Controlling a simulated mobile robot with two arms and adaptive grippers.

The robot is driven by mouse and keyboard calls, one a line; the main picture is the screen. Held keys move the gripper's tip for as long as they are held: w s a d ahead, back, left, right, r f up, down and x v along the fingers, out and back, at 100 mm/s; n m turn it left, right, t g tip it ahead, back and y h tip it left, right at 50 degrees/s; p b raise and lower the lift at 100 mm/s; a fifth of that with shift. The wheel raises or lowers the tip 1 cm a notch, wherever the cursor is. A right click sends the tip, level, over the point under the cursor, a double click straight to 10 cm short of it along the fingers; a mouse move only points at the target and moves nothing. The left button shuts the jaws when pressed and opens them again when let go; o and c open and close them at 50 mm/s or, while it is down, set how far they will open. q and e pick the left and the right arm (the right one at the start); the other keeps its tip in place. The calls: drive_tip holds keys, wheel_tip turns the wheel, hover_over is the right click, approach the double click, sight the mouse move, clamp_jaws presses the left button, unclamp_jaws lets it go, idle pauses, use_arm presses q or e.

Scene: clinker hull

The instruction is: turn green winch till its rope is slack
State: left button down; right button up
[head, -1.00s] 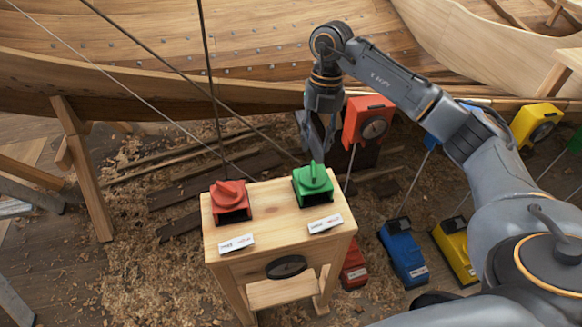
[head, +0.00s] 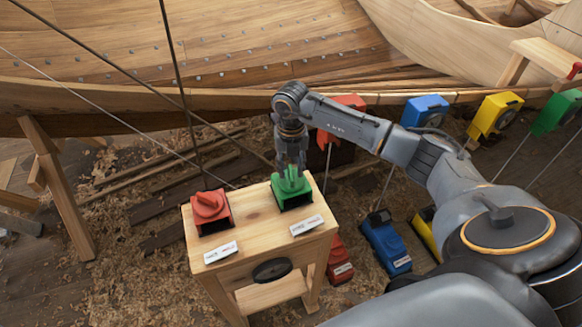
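The green winch (head: 294,198) sits on the right of a small wooden stand's top (head: 246,215), with a raised grip on its top. My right gripper (head: 290,172) points down right over this grip, with its fingers at or around it. Whether they touch or clamp it cannot be told. A dark rope (head: 140,83) runs from the upper left down toward the green winch and looks straight. Its lower end is hidden near the gripper. My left gripper is not in view.
A red winch (head: 209,211) sits left on the stand. White labels (head: 307,226) lie at its front edge. More coloured boxes, such as a blue one (head: 385,243), stand at the right. The wooden hull (head: 240,45) fills the back. Other ropes cross the left.

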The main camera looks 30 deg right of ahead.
drive_tip(key=shift+f, duration=0.45)
drive_tip(key=shift+c, duration=0.2)
clamp_jaws()
